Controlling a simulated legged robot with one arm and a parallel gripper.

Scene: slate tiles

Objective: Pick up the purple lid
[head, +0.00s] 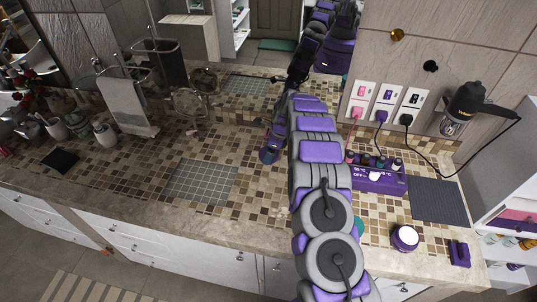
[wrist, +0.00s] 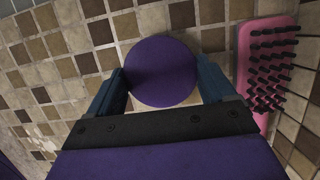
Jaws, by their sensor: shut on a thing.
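The purple lid (wrist: 162,72) is a round, flat disc in the wrist view, seen face on. My gripper (wrist: 161,80) is shut on the lid, with one blue finger against its left side and one against its right side. In the head view my gripper (head: 272,141) is beyond the sink counter's middle, at the far end of my arm, and the lid (head: 268,156) shows as a small purple patch at its tip. I cannot tell whether the lid touches the tiles or is just above them.
A pink brush (wrist: 268,65) with dark bristles lies right of the lid in the wrist view. Cords hang from the wall sockets at right.

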